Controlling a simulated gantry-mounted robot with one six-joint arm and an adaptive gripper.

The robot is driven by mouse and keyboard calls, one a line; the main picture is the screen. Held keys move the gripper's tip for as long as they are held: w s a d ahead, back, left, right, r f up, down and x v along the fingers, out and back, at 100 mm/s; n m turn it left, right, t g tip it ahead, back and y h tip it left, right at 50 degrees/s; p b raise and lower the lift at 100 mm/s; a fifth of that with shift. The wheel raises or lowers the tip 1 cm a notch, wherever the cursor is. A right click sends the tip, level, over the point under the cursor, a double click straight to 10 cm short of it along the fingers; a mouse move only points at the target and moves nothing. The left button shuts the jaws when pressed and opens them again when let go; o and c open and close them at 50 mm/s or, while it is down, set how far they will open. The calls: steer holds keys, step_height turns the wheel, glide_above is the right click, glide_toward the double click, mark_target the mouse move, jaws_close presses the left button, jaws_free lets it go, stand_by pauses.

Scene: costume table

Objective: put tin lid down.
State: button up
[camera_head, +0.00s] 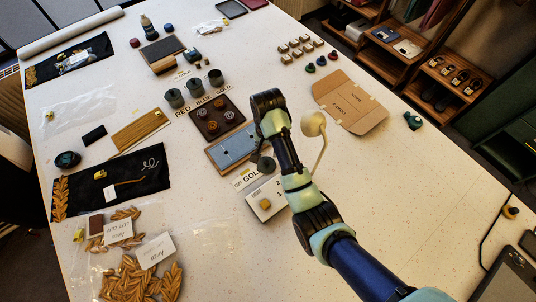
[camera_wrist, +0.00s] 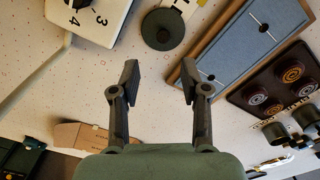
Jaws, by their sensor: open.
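The tin lid, a round dark green disc with a small knob, lies flat on the table in the wrist view (camera_wrist: 163,30). It rests beside a letter card and the blue tray. In the head view the lid (camera_head: 267,165) shows as a dark disc near the GOLD card, partly covered by my arm. My gripper (camera_wrist: 159,80) is open and empty, its two fingers apart over bare table. The lid is beyond the fingertips, not between them. In the head view my arm hides most of the gripper. Several grey-green tins (camera_head: 174,98) stand behind the colour labels.
A white numbered box (camera_head: 279,197) sits near the lid, with a cream lamp-like piece (camera_head: 313,124) close to my arm. The blue-lined tray (camera_head: 229,149) and a dark tray of round reels (camera_head: 209,128) lie to the left. The table's right front is clear.

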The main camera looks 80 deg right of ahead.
step_height(320, 180, up, 2)
steer(key=shift+r+p, duration=0.1)
steer(key=shift+p, duration=0.5)
steer(key=w+a+r+n+t+h, duration=0.1)
steer(key=w+a+r+n+t, duration=0.15)
steer(key=w+a, duration=0.25)
steer(key=w+a+r+n+t+h, duration=0.1)
steer(key=w+a+r+n, duration=0.1)
steer(key=w+a+n, duration=0.3)
steer(key=w+a+r+n+t, duration=0.3)
steer(key=a+r, duration=0.1)
steer(key=a, duration=0.4)
steer(key=w+a+r+n+t, duration=0.2)
steer(key=w+a+r+n, duration=0.15)
steer(key=a, duration=0.55)
steer(key=s+a+r+n+t+y, duration=0.2)
steer(key=s+a+r+n+t, duration=0.1)
steer(key=a+r, duration=0.6)
steer(key=a+n+t, duration=0.1)
steer(key=a+n, duration=0.1)
steer(key=a, duration=0.1)
steer(key=shift+a, duration=0.15)
steer(key=o, duration=1)
steer(key=shift+o, duration=0.2)
